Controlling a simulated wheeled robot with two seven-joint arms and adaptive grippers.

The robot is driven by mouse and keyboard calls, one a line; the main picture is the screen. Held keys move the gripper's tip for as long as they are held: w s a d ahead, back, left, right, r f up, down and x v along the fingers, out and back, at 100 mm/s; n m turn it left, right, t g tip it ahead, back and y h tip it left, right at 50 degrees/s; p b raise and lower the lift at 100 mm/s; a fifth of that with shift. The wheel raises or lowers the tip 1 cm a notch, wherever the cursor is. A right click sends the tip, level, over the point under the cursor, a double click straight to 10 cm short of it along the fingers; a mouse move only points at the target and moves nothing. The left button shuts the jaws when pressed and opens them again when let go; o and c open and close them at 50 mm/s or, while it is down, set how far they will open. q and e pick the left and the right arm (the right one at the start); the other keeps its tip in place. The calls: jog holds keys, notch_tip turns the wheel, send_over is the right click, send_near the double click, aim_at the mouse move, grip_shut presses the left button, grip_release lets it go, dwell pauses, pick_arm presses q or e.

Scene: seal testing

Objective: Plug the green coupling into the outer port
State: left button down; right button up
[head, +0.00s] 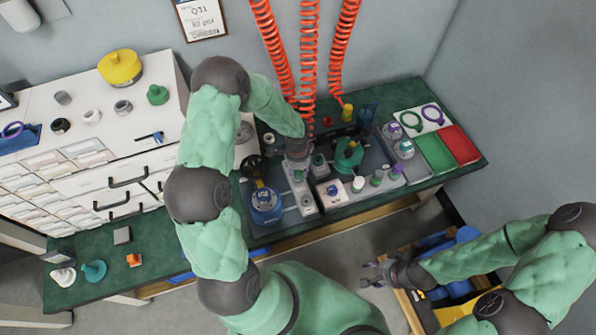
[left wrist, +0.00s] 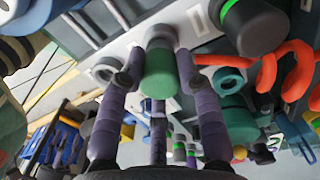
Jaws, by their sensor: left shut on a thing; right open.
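The green coupling (left wrist: 160,72), a green cylinder with a grey-green collar, sits between the purple fingers of my left gripper (left wrist: 153,75) in the left wrist view. The gripper is shut on it. A pale block (left wrist: 130,42) lies behind it, with an open grey ring-shaped port (left wrist: 105,69) beside the coupling. The coupling's far end is hidden, so I cannot tell whether it sits in a port. In the head view my left gripper (head: 297,153) is over the pale ported block (head: 304,196) and hides the coupling. My right gripper (head: 373,272) is open and empty, off the bench front.
Red coiled hoses (head: 308,60) hang behind my left gripper. A blue-topped canister (head: 265,205) stands left of the block, and a green fixture (head: 347,155) stands to its right. Green and red trays (head: 457,143) lie at the bench's right end. The left bench front has free room.

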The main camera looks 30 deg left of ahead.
pick_arm(q)
jog(key=shift+f+b, duration=0.3)
jog(key=shift+f, duration=0.1)
jog(key=c, duration=0.8)
grip_release()
jog(key=shift+r, duration=0.15)
notch_tip(320, 180, up, 12)
jog(key=shift+w+a+f, duration=0.1)
